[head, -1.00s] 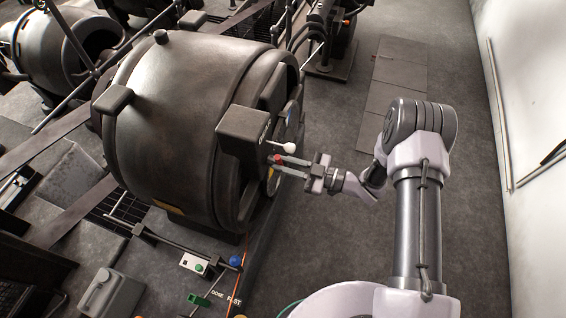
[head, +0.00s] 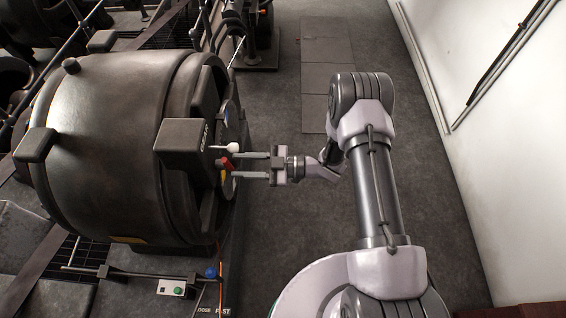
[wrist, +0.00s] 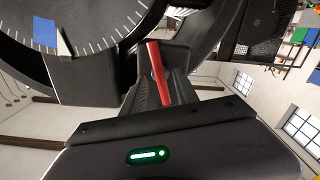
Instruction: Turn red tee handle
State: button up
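The red tee handle (head: 226,163) is on the end face of the large dark dynamo (head: 110,140), just below a white-knobbed lever (head: 232,147). My gripper (head: 240,164) reaches it from the right with its two fingers parted, their tips at the handle. In the wrist view the red bar (wrist: 158,72) runs lengthwise between the dark ribbed fingers, close to both. Whether either finger touches it I cannot tell. The handle's shaft is hidden.
A dark box (head: 185,147) juts out beside the handle. A blue knob (head: 211,272) and a small panel with a green button (head: 172,288) are low at the left.

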jog(key=s+d+p, duration=0.1)
jog(key=d, duration=1.3)
jog(key=shift+d, duration=0.2)
jog(key=shift+o, duration=0.5)
